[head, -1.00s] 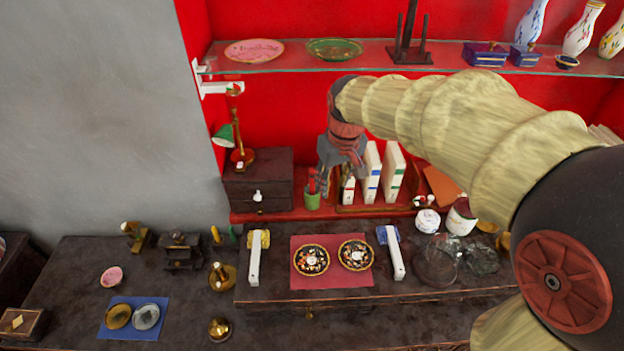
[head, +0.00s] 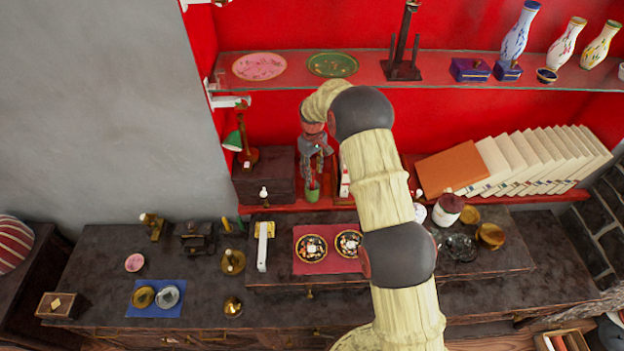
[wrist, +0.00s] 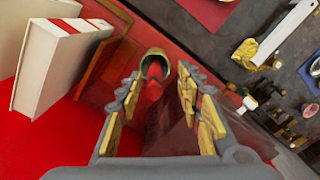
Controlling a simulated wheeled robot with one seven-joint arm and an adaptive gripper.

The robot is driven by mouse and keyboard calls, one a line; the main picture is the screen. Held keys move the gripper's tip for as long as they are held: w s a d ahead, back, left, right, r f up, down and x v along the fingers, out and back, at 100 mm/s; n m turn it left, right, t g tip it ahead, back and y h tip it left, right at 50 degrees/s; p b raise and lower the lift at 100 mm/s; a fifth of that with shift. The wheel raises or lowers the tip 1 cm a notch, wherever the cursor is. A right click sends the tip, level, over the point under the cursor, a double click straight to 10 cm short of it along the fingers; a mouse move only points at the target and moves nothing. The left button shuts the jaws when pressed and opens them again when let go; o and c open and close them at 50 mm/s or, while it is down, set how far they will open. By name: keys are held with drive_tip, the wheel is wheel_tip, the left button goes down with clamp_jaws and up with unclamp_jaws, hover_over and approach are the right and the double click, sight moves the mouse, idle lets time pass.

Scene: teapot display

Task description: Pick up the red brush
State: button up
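The red brush (wrist: 153,88) stands in a small green cup, its red end pointing up toward the camera in the wrist view. The green cup (head: 312,192) stands on the red lower shelf, just right of the dark drawer box. My gripper (head: 313,165) is above the cup. In the wrist view my gripper (wrist: 160,105) is open, with its two fingers on either side of the brush and a gap to each. The brush's lower part is hidden inside the cup (wrist: 154,62).
White books (wrist: 55,60) stand close to the left finger in the wrist view. The dark drawer box (head: 264,178) and a green-shaded lamp (head: 238,140) are left of the cup. A glass shelf (head: 400,75) with plates and vases runs above.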

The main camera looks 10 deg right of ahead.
sight(312, 184)
drive_tip(key=shift+w+n, duration=0.5)
drive_tip(key=shift+w, duration=0.4)
drive_tip(key=shift+f, duration=0.2)
drive_tip(key=shift+f+p, duration=0.7)
drive_tip(key=shift+f, duration=2.9)
clamp_jaws()
